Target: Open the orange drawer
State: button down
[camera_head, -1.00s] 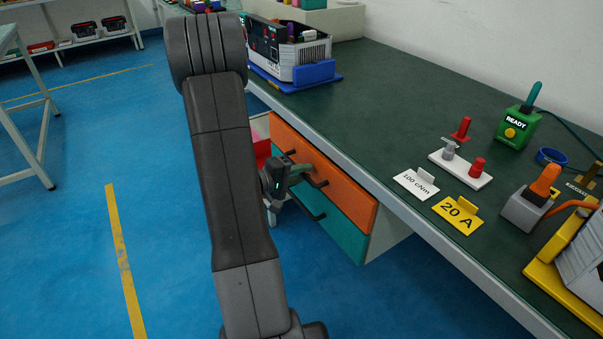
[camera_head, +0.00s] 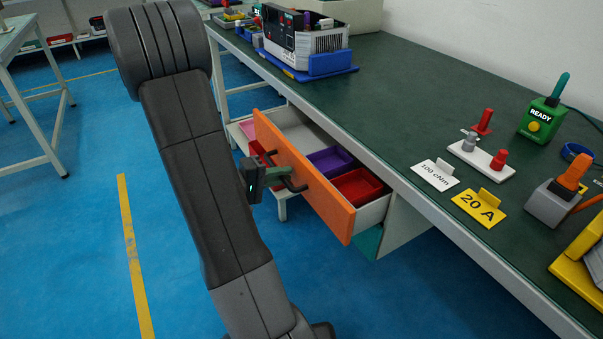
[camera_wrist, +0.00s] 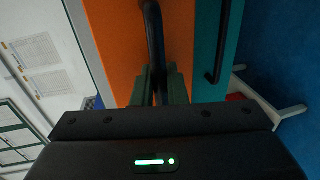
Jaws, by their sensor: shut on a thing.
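The orange drawer (camera_head: 325,203) under the green bench stands pulled out, and its inside shows from above. My gripper (camera_head: 282,173) is shut on the handle. In the wrist view the gripper's fingers (camera_wrist: 159,85) close around the dark handle (camera_wrist: 154,40) against the orange front (camera_wrist: 115,45).
A teal drawer (camera_head: 367,243) sits shut below, with its own dark handle (camera_wrist: 222,45) in the wrist view. The bench top (camera_head: 400,110) carries a white-and-black machine (camera_head: 308,42), signs and fixtures. Blue floor lies clear in front of the drawer.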

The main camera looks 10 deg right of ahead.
jog(key=f+b+v, duration=0.1)
jog(key=f+v, duration=0.2)
jog(key=v, duration=1.3)
jog(key=shift+a+f, duration=0.2)
jog(key=shift+a, duration=0.2)
jog(key=shift+s, duration=0.1)
jog(key=c, duration=1.8)
grip_release()
jog(key=p+v, duration=0.2)
jog(key=v, duration=1.1)
jog(key=shift+a+p, duration=0.4)
jog(key=shift+s+d, duration=0.1)
jog(key=b+x, duration=0.3)
jog(key=x, duration=1)
jog(key=shift+d, duration=0.4)
